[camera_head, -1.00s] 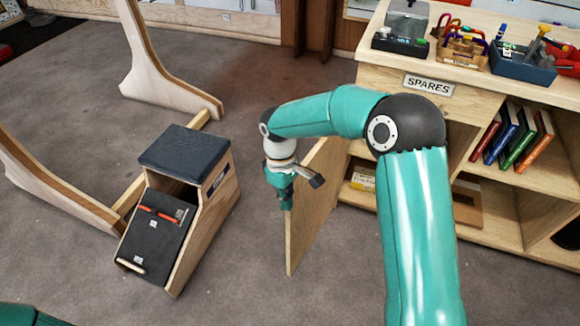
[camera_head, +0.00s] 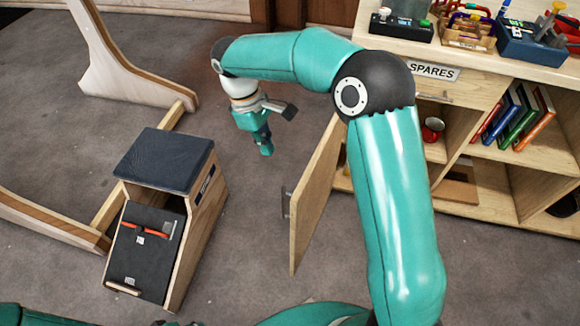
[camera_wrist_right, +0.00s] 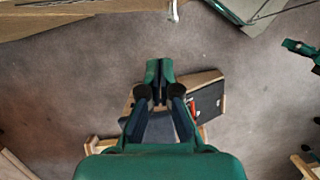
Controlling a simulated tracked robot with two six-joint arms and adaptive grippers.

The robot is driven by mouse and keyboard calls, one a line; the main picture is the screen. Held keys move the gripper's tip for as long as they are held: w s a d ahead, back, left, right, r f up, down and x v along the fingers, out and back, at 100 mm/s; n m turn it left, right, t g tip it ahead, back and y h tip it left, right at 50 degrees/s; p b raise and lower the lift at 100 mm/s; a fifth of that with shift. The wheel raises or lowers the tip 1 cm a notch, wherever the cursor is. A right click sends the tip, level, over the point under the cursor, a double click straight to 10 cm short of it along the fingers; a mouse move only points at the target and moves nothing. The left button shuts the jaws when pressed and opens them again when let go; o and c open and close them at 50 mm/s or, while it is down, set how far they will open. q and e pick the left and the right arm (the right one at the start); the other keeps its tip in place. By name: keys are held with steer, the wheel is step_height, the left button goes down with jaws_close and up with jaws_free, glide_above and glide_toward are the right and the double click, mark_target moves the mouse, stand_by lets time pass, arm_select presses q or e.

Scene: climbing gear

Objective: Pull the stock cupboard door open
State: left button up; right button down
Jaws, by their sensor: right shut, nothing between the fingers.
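The stock cupboard door (camera_head: 318,190) is a pale wooden panel. It stands swung out from the cupboard front, with its grey bar handle (camera_head: 286,202) showing on its left side. The cupboard (camera_head: 490,195) is behind my right arm, which hides part of the doorway. My right gripper (camera_head: 265,149) is shut and empty, pointing down, to the left of the door and apart from it. In the right wrist view the gripper's fingers (camera_wrist_right: 159,72) are together over the floor. My left gripper is not in view.
A wooden step stool (camera_head: 196,235) with a dark top stands left of the door. A wooden frame (camera_head: 125,60) stands farther left. Books (camera_head: 520,120) and a red mug (camera_head: 432,130) are in the cupboard; trays (camera_head: 525,45) are on top. Carpet is clear between stool and door.

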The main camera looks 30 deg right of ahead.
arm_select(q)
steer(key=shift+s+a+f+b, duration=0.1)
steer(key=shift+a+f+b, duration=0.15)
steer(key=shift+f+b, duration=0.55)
arm_select(e)
steer(key=s+d+f, duration=0.4)
steer(key=s+f, duration=0.1)
steer(key=f, duration=0.4)
steer(key=shift+s, duration=0.4)
steer(key=shift+s, duration=0.15)
